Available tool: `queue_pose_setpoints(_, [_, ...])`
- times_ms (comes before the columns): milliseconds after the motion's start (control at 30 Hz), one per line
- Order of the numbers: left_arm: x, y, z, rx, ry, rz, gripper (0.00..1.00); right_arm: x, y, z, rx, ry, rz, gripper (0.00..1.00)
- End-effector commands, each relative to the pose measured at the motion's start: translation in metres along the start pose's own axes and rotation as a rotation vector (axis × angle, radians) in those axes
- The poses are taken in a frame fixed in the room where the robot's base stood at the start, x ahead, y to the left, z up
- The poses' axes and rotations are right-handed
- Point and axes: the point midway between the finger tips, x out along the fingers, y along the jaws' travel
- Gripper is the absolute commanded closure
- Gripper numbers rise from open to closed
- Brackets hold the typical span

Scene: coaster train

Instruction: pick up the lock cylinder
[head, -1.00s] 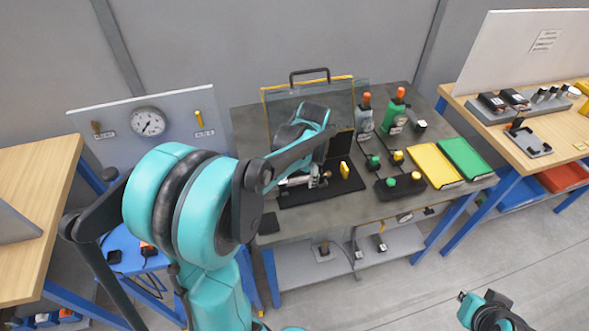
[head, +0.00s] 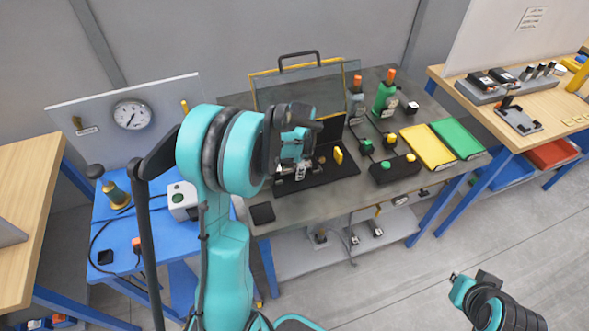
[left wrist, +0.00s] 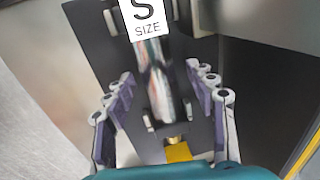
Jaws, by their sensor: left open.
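A shiny metal cylinder, which looks like the lock cylinder (left wrist: 155,80), lies on a black base between the two fingers of my left gripper (left wrist: 162,103) in the left wrist view. The fingers stand apart on either side of it; I cannot tell whether they touch it. In the head view my left gripper (head: 291,168) points down over the black tray (head: 330,178) on the grey bench, and a silvery part shows beneath it, mostly hidden. My right gripper (head: 462,289) is at the lower right over the floor, its jaws unclear.
A white "S SIZE" label (left wrist: 142,18) is at the top of the left wrist view. A clear panel with a handle (head: 299,58) stands behind. Bottles (head: 385,98), a button box (head: 394,168) and yellow and green trays (head: 430,150) are to the right.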

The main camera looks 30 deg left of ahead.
Motion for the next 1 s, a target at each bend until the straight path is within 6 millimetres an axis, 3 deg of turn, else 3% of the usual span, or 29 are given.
queue_pose_setpoints(100, [-0.001, 0.0, 0.0, 0.0, 0.0, 0.0, 0.44, -0.001, 0.0, -0.001, 0.0, 0.0, 0.0, 1.0])
queue_pose_setpoints(300, [-0.001, 0.0, 0.0, 0.0, 0.0, 0.0, 0.97, -0.001, 0.0, -0.001, 0.0, 0.0, 0.0, 1.0])
queue_pose_setpoints(333, [-0.001, 0.0, 0.0, 0.0, 0.0, 0.0, 1.0, -0.001, 0.0, -0.001, 0.0, 0.0, 0.0, 1.0])
queue_pose_setpoints(767, [-0.004, -0.001, 0.0, 0.0, 0.0, -0.001, 1.0, -0.002, 0.0, -0.001, 0.0, 0.0, 0.0, 1.0])
queue_pose_setpoints(1000, [-0.023, -0.004, 0.0, 0.0, 0.0, -0.001, 1.0, -0.008, 0.0, -0.006, 0.0, 0.0, 0.0, 1.0])
